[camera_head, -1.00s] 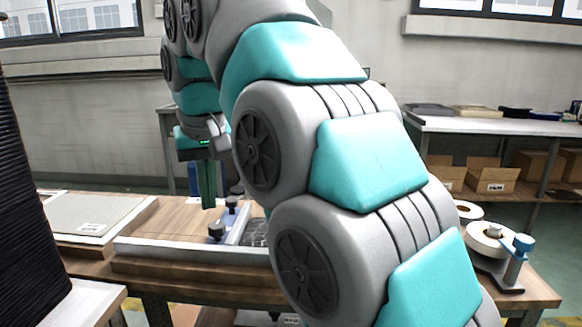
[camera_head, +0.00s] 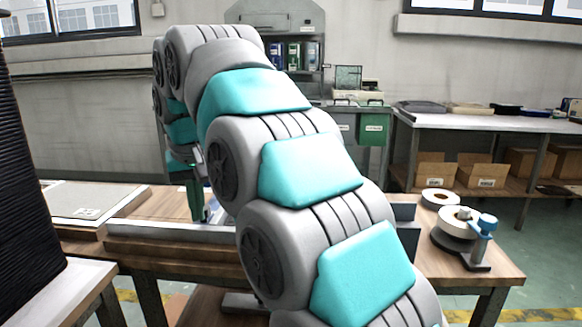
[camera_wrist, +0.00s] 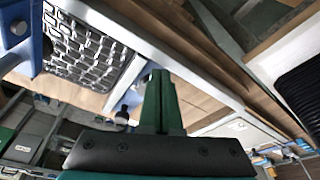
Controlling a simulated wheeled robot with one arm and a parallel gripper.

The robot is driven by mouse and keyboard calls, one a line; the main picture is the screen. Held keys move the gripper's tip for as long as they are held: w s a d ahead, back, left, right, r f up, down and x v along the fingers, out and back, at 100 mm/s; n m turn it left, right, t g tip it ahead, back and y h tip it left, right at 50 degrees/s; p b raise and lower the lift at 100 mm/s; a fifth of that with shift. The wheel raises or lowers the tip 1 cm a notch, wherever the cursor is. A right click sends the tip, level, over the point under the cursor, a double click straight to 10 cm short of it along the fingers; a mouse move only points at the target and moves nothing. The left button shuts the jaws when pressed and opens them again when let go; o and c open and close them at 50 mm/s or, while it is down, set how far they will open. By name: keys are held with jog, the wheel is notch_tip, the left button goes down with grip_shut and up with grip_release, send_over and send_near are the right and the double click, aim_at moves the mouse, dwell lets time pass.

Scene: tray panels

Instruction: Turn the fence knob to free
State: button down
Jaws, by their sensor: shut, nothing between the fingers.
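My gripper (camera_head: 195,205) points down over the tray bench in the head view, partly behind my arm. Its green fingers show shut and empty in the wrist view (camera_wrist: 162,105). A small dark knob (camera_wrist: 122,116) on a blue mount (camera_wrist: 134,97) shows just left of the fingers in the wrist view, partly hidden behind them. I cannot tell whether the fingers touch it. A blue piece with a round grey part (camera_wrist: 17,28) is cut off at the upper left there. My arm hides most of the fence in the head view, and the knob's setting cannot be read.
A pale tray rail (camera_head: 170,231) runs along the bench front. A flat grey panel (camera_head: 95,200) lies at the left. A metal mesh (camera_wrist: 88,48) is left of the fingers in the wrist view.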

jog(key=shift+w, duration=0.25)
dwell(0.4)
jog(key=shift+w+d+p, duration=0.1)
jog(key=shift+d+p, duration=0.4)
jog(key=shift+w+d, duration=0.1)
jog(key=shift+d, duration=0.2)
jog(key=shift+w+d, duration=0.2)
jog(key=shift+w, duration=0.1)
dwell(0.4)
jog(key=shift+s+d, duration=0.3)
jog(key=shift+s, duration=0.1)
dwell(0.4)
